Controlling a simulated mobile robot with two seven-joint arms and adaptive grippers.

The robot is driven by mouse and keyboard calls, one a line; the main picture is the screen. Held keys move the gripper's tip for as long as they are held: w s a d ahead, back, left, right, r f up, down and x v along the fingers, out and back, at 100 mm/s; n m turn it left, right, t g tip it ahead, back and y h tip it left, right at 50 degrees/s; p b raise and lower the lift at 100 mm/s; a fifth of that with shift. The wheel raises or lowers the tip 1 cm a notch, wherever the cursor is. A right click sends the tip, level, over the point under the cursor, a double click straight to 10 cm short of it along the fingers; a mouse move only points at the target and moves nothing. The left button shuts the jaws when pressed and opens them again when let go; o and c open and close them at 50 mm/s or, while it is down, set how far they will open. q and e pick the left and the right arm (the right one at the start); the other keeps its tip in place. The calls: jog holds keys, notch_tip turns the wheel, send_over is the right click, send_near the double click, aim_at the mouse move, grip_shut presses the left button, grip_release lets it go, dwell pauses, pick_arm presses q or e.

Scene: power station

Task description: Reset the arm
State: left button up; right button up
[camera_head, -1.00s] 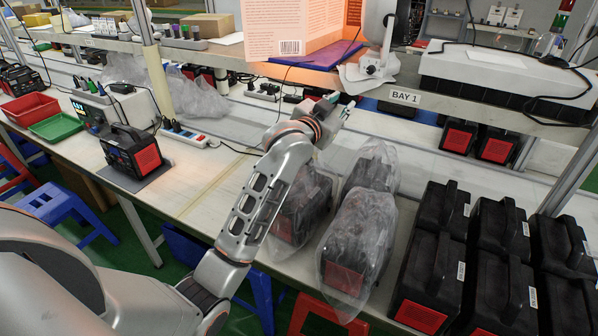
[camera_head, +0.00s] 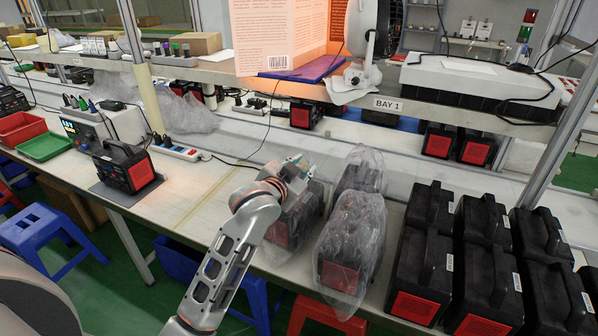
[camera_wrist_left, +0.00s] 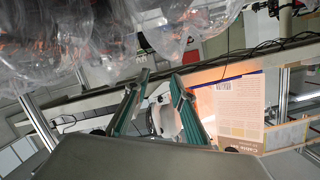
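My left arm reaches up from the bottom of the head view. Its gripper (camera_head: 298,168) is over the bench, close to the plastic-wrapped power units; whether it touches the wrap I cannot tell. In the left wrist view the two green-grey fingers (camera_wrist_left: 160,76) stand apart with nothing held between them, so it is open. Clear plastic wrap (camera_wrist_left: 90,35) fills the upper left of that view. My right gripper is in neither view.
Bagged units (camera_head: 348,245) stand right of the arm, bare black units (camera_head: 425,260) further right. A shelf edge labelled BAY 1 (camera_head: 388,105) runs behind. A lone unit (camera_head: 128,165) stands left, with clear bench (camera_head: 195,190) between it and the arm.

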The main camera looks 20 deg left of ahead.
pick_arm(q)
jog(key=shift+s+a+f, duration=0.1)
jog(key=shift+s+f, duration=0.2)
jog(key=shift+s, duration=0.1)
dwell(0.3)
jog(key=s+a+f+m+g+y, duration=0.1)
jog(key=s+a+f+g, duration=0.1)
jog(key=s+f, duration=0.55)
jog(key=s+a+f+g+y, duration=0.1)
jog(key=s+a+f+g, duration=0.15)
jog(key=s+f, duration=0.5)
jog(key=s+a+f+m+g+y, duration=0.1)
jog(key=s+a+f+g, duration=0.15)
jog(key=s, duration=0.75)
jog(key=s+a+f+g+y, duration=0.1)
jog(key=s+a+f, duration=0.15)
jog(key=s, duration=0.75)
jog(key=w+d+f+n+t+h, duration=0.1)
jog(key=d+f+n+t+h, duration=0.2)
jog(key=d+f, duration=1.1)
jog(key=h, duration=0.3)
jog(key=shift+w+f, duration=0.25)
jog(key=shift+f, duration=0.15)
